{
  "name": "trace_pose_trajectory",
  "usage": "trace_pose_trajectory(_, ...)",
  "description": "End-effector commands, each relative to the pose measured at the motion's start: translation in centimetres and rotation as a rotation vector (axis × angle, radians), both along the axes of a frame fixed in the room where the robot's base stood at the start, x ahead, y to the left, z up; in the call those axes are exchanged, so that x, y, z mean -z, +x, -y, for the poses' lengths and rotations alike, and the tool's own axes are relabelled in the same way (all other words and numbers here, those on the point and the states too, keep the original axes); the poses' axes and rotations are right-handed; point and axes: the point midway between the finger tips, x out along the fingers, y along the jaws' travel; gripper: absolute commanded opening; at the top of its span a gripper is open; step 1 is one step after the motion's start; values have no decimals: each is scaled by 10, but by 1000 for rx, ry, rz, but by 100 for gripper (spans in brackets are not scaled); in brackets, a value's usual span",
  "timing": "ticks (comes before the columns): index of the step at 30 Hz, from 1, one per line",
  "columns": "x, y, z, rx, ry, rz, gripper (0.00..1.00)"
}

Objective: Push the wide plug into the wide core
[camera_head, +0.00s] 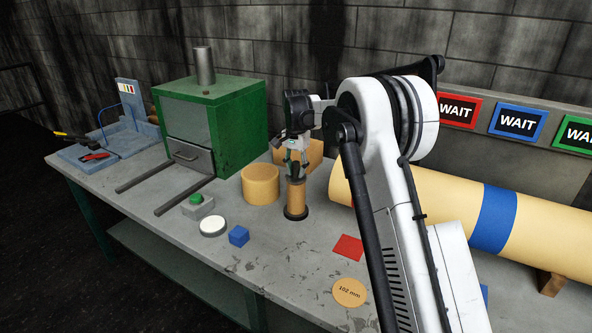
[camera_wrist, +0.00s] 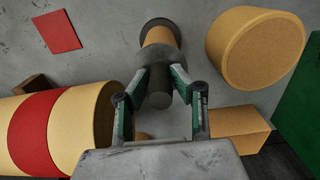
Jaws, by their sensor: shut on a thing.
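A tan tubular core (camera_head: 297,197) stands upright on a round black base (camera_head: 296,214). It also shows in the wrist view (camera_wrist: 160,36). My gripper (camera_head: 296,162) is directly above it, pointing down. In the wrist view my gripper (camera_wrist: 158,92) is shut on the narrow stem of a dark grey plug (camera_wrist: 154,66). The plug's wider part lies over the core's top end and hides its opening. I cannot tell whether the plug touches the core or how deep it sits. No marking shows whether these are the wide ones.
A wide tan cylinder (camera_head: 261,184) stands close left of the core, with a tan block (camera_head: 315,152) behind. A green furnace-like box (camera_head: 215,120) is farther left. A long banded roll (camera_head: 440,210) lies right.

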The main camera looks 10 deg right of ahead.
Motion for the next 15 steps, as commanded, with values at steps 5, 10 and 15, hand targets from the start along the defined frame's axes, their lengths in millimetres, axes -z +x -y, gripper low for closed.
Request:
trace_pose_trajectory(5,4,0,0,0,0,0,0)
trace_pose_trajectory(10,4,0,0,0,0,0,25)
trace_pose_trajectory(15,4,0,0,0,0,0,45)
